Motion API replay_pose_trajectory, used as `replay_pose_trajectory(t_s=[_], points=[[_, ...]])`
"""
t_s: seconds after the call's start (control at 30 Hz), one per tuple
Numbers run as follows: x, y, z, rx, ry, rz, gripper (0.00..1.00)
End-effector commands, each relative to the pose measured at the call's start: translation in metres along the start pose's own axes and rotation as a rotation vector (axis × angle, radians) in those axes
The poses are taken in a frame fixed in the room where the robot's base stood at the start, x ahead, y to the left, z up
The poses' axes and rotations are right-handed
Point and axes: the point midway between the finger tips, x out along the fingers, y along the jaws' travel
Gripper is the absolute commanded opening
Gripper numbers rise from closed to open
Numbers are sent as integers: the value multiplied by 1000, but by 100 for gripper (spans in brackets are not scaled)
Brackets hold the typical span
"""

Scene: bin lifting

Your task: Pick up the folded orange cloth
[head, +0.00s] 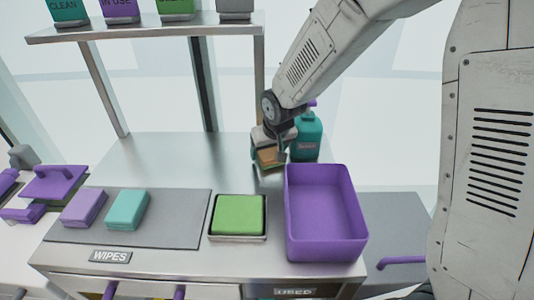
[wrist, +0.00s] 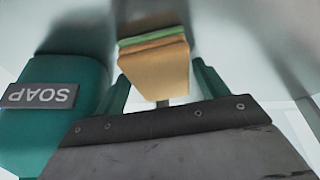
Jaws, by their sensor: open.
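The folded orange cloth (head: 270,157) is at the back of the steel counter, partly hidden by my gripper in the head view. In the wrist view the orange cloth (wrist: 155,75) shows as a tan-orange block with a thin green layer (wrist: 148,41) along its far edge. My gripper (head: 272,146) is open and right at the cloth. In the wrist view its two fingers stand to the left and right of the cloth's near end. I cannot tell whether they touch it.
A teal soap bottle (head: 306,138) stands close on the right; it also shows in the wrist view (wrist: 62,105). A purple bin (head: 325,251) is in front. A green cloth (head: 238,215) lies in a tray. Purple (head: 84,207) and teal (head: 128,209) cloths lie on a grey mat (head: 180,220).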

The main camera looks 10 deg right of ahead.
Motion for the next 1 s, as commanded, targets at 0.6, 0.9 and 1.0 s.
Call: replay_pose_trajectory(t_s=[0.6, 0.9, 1.0], points=[[5, 0, 0, 0, 0, 0, 35], [-4, 0, -4, 1, 3, -1, 35], [-8, -9, 1, -3, -2, -1, 35]])
